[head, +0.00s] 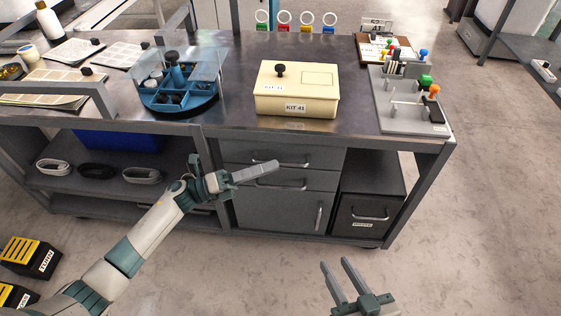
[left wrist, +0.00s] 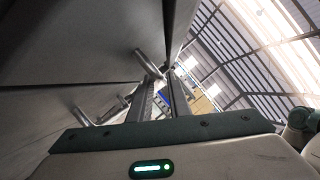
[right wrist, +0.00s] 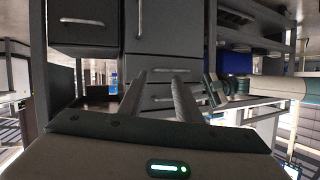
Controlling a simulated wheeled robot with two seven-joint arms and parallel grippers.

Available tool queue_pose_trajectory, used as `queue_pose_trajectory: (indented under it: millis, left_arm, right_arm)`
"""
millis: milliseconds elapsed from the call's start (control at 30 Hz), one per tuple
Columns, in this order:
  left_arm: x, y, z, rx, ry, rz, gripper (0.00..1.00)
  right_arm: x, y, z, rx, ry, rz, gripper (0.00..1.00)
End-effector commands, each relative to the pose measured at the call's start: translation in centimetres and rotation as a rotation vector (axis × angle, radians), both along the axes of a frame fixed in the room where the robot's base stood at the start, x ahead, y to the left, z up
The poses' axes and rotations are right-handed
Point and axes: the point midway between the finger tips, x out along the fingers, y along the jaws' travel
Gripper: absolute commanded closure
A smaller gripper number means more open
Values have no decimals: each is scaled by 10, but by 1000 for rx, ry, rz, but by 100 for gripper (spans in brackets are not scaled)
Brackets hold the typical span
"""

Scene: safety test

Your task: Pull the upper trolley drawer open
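The upper trolley drawer (head: 318,157) is a grey front below the worktop, flush with the trolley in the head view. Its bar handle shows partly behind my left gripper (head: 276,166). The lower drawer (head: 322,180) with its own bar handle is just below. My left gripper reaches across the drawer fronts from the left. In the left wrist view, its fingers (left wrist: 162,82) are apart, and a bar handle (left wrist: 147,61) lies close to the tips. I cannot tell whether the bar is between them. My right gripper (head: 336,262) is open and empty, low in front of the trolley.
A cream kit box (head: 290,106), a blue round holder (head: 180,100) and a grey tool board (head: 410,120) stand on the worktop. A door handle (head: 319,218) and a dark bin (head: 369,205) are below. The floor in front at right is clear.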

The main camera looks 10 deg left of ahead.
Motion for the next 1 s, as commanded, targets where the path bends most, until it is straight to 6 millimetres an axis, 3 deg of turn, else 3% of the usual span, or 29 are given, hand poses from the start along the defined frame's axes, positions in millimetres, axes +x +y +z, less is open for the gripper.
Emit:
queue_pose_trajectory:
  millis: [300, 667, 700, 767, 1000]
  left_arm:
    - [12, -32, 8, 1, -2, 0, 83]
    - [13, -35, 8, 2, -1, 0, 83]
    - [13, -35, 8, 2, -1, 0, 85]
    - [13, -35, 8, 1, -1, -1, 100]
    - [12, -35, 8, 1, -1, 1, 100]
  right_arm:
    - [-2, -6, -8, -15, 44, -5, 69]
    - [-3, -4, -8, -13, 47, -3, 69]
    - [-3, -4, -8, -13, 46, -2, 69]
    - [-3, -4, -8, -13, 46, -2, 69]
    - [-3, -3, -8, -12, 45, -2, 69]
